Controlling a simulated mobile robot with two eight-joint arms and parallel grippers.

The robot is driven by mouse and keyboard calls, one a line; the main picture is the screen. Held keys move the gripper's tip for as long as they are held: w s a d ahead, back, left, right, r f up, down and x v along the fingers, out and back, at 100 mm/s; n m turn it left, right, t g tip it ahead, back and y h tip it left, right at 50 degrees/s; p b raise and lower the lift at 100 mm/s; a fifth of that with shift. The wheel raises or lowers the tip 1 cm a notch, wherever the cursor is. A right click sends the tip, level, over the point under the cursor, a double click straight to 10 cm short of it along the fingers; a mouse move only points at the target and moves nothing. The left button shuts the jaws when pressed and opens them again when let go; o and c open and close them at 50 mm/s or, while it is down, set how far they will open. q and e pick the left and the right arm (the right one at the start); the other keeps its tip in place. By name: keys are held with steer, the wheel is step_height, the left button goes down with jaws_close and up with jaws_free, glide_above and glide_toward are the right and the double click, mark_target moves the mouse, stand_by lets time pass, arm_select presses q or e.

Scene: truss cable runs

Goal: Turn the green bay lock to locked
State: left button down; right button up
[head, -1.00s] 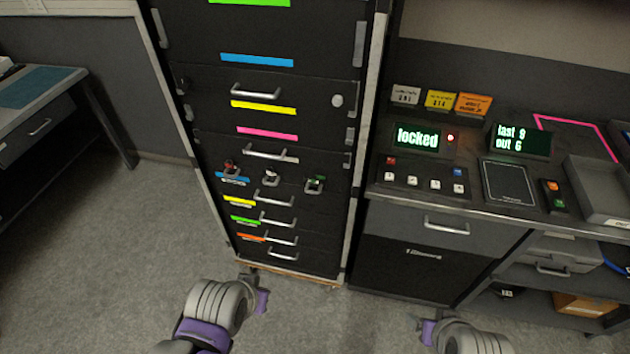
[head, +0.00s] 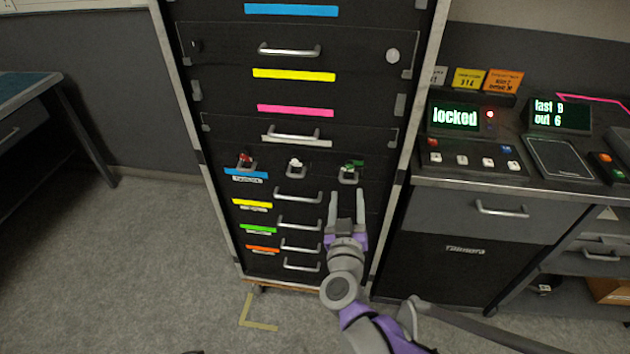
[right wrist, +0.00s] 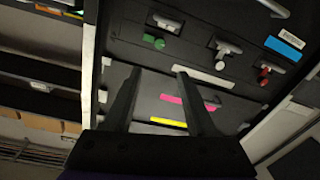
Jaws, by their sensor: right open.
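The green bay lock (head: 350,173) is the rightmost of three small locks in a row on the dark cabinet front. It has a green part and a metal handle, and its exact angle is too small to tell. It also shows in the right wrist view (right wrist: 155,41), at upper left. My right gripper (head: 346,202) is open and empty, just below the green lock in the head view. Its two fingers (right wrist: 158,72) point toward the cabinet, apart from the lock. My left gripper is out of view.
A white lock (head: 295,165) and a red lock (head: 246,159) sit left of the green one. Drawer handles (head: 298,197) stick out below the row. A console at right has a display (head: 455,116) reading "locked". Open carpet (head: 170,260) lies at left.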

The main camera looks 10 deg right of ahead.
mark_target(349, 167)
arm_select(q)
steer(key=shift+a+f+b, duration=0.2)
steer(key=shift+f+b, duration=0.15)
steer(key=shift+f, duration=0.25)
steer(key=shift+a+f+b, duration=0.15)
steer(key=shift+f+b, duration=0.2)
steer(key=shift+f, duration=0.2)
arm_select(e)
steer(key=shift+h, duration=0.4)
steer(key=x, duration=0.3)
steer(key=f+x, duration=0.1)
steer(key=x, duration=0.7)
steer(key=shift+w+f, duration=0.1)
steer(key=shift+f, duration=0.2)
jaws_close()
